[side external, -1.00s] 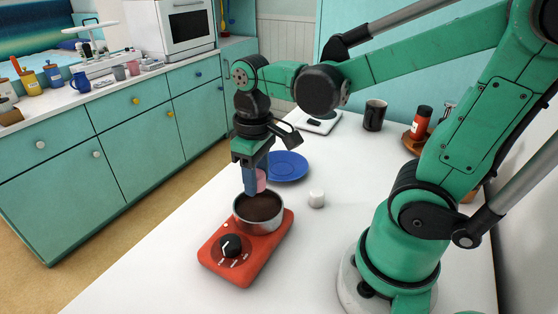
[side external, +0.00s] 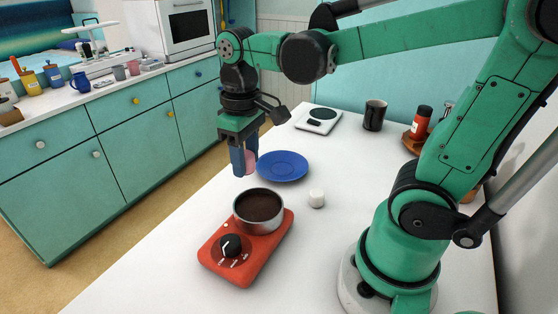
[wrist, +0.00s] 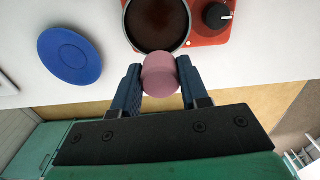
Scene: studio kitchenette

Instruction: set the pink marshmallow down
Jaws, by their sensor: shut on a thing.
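The pink marshmallow (wrist: 160,75) is between the two blue fingers of my gripper (wrist: 158,82) in the wrist view, and the fingers are shut on it. In the side view my gripper (side external: 245,168) points down and the pink marshmallow (side external: 250,162) shows partly behind a finger. It is held in the air, up and to the left of the pot, near the blue plate. The pot (side external: 258,207) of dark brown liquid stands on a red hot plate (side external: 240,262). A white marshmallow (side external: 316,198) stands on the table to the right of the pot.
A blue plate (side external: 283,166) lies empty behind the pot, and also shows in the wrist view (wrist: 70,56). White table (side external: 330,250) is clear at the front right.

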